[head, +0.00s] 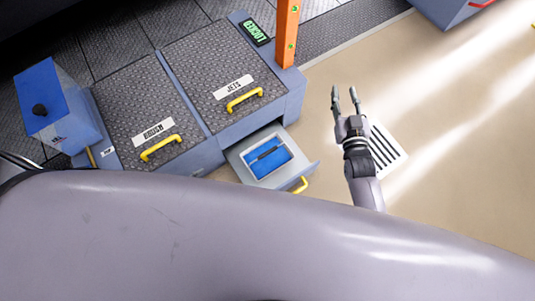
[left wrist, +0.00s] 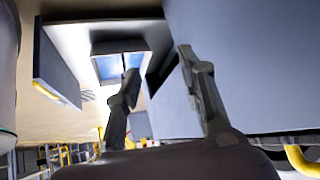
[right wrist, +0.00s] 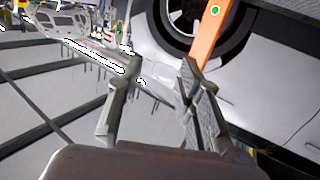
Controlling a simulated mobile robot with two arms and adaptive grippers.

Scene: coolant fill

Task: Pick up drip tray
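A blue tray with a pale rim and a dark bar across it (head: 268,156), which looks like the drip tray, lies in the open grey drawer (head: 239,163). In the left wrist view the blue tray (left wrist: 121,64) shows beyond my fingers, inside the drawer. My left gripper (left wrist: 160,80) is open and empty, apart from the tray. It cannot be made out in the head view, where my large arm link covers the lower part. My right gripper (head: 345,98) is open and empty, over the floor to the right of the drawer.
The drawer has a yellow handle (head: 299,185). Above it are the closed lids "JETS" (head: 220,70) and "BRUSH" (head: 145,110) with yellow handles. A blue box (head: 57,105) stands at left. An orange post (head: 287,35) rises behind. Floor at right is clear around a grate (head: 385,150).

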